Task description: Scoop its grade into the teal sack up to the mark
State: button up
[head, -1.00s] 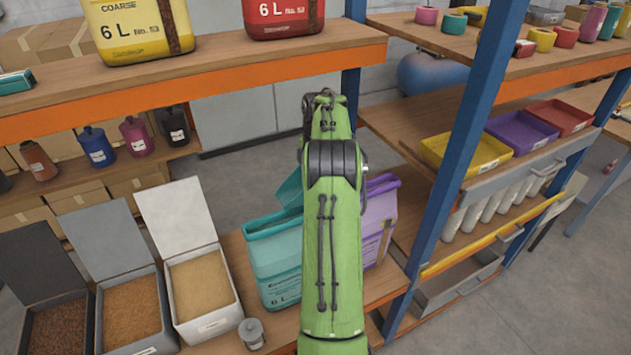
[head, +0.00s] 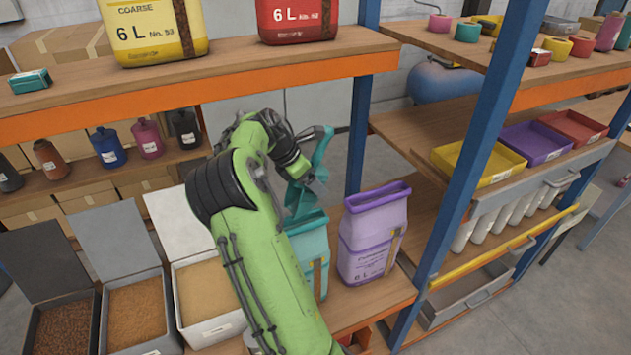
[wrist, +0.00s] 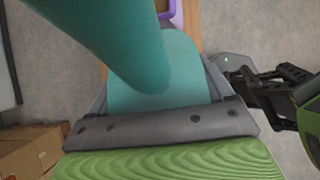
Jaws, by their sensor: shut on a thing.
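The teal sack (head: 314,250) stands on the wooden bench, largely hidden behind my green arm; its mark and fill cannot be made out. My gripper (head: 298,172) is shut on a teal scoop (head: 318,150), held tilted above the sack's top. The scoop also fills the upper middle of the wrist view (wrist: 140,60); no grain shows on it. Three open bins stand to the left: dark brown grain (head: 63,328), orange-brown grain (head: 140,310) and pale tan grain (head: 208,288).
A purple sack (head: 372,235) stands right of the teal one. A blue shelf post (head: 470,150) rises farther right. An upper shelf (head: 230,70) with yellow and red sacks runs behind and above the arm. Raised bin lids (head: 110,240) stand behind the bins.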

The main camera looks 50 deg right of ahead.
jog(key=shift+w+a+r+g+h+p, duration=0.2)
jog(key=shift+w+a+g+h+p, duration=0.1)
jog(key=shift+a+h, duration=0.25)
jog(key=shift+w+a+r+g+h+p, duration=0.2)
jog(key=shift+a+h+p, duration=0.1)
jog(key=shift+a+h, duration=0.25)
jog(key=shift+w+a+r+g+h, duration=0.15)
jog(key=shift+w+a+g+h, duration=0.15)
jog(key=shift+h, duration=0.2)
jog(key=shift+w+a+r+g+h, duration=0.1)
jog(key=shift+a+r+g+h, duration=0.1)
jog(key=shift+a+h, duration=0.25)
jog(key=shift+d, duration=0.1)
